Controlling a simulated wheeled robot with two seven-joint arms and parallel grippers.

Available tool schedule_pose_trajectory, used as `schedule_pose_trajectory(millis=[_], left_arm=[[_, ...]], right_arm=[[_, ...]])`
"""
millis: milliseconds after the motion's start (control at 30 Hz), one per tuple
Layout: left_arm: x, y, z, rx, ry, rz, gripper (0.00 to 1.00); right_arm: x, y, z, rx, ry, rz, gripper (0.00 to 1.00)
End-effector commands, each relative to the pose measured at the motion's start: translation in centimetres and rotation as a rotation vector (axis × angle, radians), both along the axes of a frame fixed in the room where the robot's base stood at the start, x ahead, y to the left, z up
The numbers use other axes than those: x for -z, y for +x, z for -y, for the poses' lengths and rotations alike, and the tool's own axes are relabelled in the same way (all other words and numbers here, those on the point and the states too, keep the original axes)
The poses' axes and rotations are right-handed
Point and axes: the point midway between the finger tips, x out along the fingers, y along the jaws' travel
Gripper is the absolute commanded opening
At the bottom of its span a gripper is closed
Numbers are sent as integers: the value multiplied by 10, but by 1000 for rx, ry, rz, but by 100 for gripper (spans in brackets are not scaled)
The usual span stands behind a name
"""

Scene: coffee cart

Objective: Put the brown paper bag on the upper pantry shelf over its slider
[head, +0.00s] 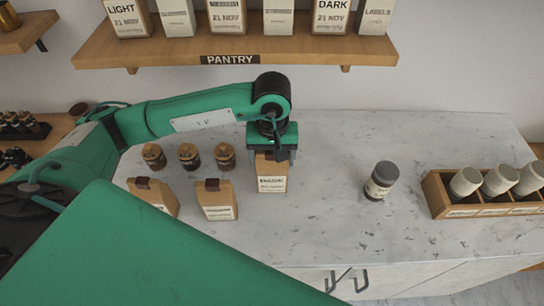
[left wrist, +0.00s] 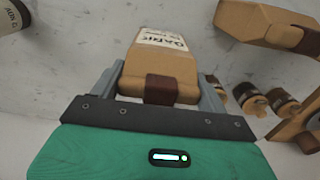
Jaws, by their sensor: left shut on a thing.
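My left gripper (head: 272,150) is shut on a brown paper bag (head: 271,183) with a white label, gripping its top from above. In the left wrist view the bag (left wrist: 163,62) sits between the two fingers of the gripper (left wrist: 165,85), its dark brown top band toward the palm. The bag is upright over the counter; whether its base touches the counter, I cannot tell. The upper pantry shelf (head: 225,47) is on the wall above, with a row of bags on it and a PANTRY sign on its front edge. No slider can be made out. My right gripper is not in view.
A dark-lidded jar (head: 380,181) stands to the right. A wooden crate (head: 436,193) holds white cups. The counter (head: 330,225) between is clear.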

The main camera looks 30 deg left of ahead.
Motion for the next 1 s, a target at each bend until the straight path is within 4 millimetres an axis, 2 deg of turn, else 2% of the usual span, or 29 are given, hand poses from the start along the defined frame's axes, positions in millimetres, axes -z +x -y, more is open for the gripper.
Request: schedule_pose_trajectory(millis=[167, 567, 600, 700, 1000], left_arm=[[15, 0, 0, 1, -1, 0, 30], [20, 0, 0, 1, 0, 1, 30], [20, 0, 0, 1, -1, 0, 80], [19, 0, 0, 0, 0, 0, 98], [18, 0, 0, 0, 0, 0, 98]], right_arm=[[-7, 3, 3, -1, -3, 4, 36], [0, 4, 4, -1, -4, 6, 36], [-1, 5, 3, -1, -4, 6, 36], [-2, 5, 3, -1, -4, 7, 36], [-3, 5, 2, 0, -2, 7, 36]])
